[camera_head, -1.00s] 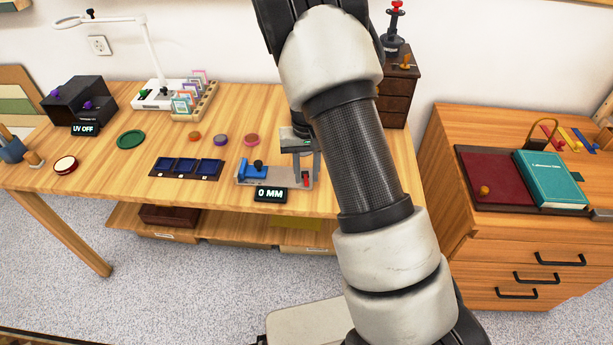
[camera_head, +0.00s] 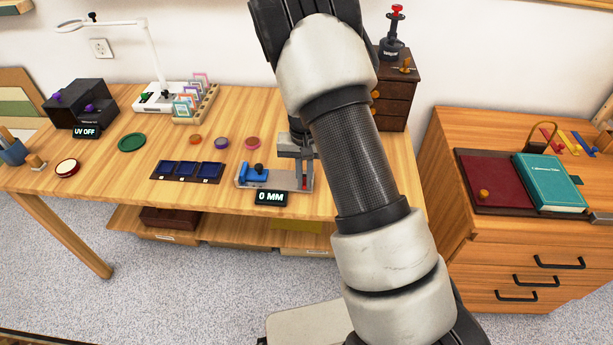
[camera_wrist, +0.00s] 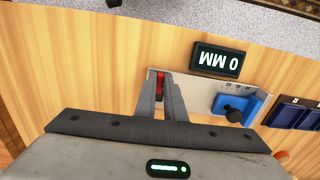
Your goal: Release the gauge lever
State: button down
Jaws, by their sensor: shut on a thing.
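The gauge (camera_head: 283,180) is a grey plate with a blue block (camera_head: 256,172) and dark knob at its left end in the head view. It lies near the table's front edge. Its display (camera_head: 271,198) reads 0 MM and shows upside down in the wrist view (camera_wrist: 218,60). The red lever (camera_wrist: 160,80) is at the other end of the plate. My gripper (camera_wrist: 165,78) is over that end, its two grey fingers shut on the red lever. The fingers hide most of the lever.
Blue trays (camera_head: 187,170) lie left of the gauge, with several small discs behind. A small dark drawer cabinet (camera_head: 392,100) stands at the back right of the table. My arm hides the table's right part. Bare wood lies in front of the trays.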

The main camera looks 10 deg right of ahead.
aim_at(304, 183)
dwell(0.3)
jog(key=c, duration=1.8)
grip_release()
jog(key=shift+c, duration=0.2)
jog(key=shift+r, duration=0.1)
notch_tip(304, 183, up, 17)
jog(key=p, duration=0.2)
jog(key=shift+r, duration=0.15)
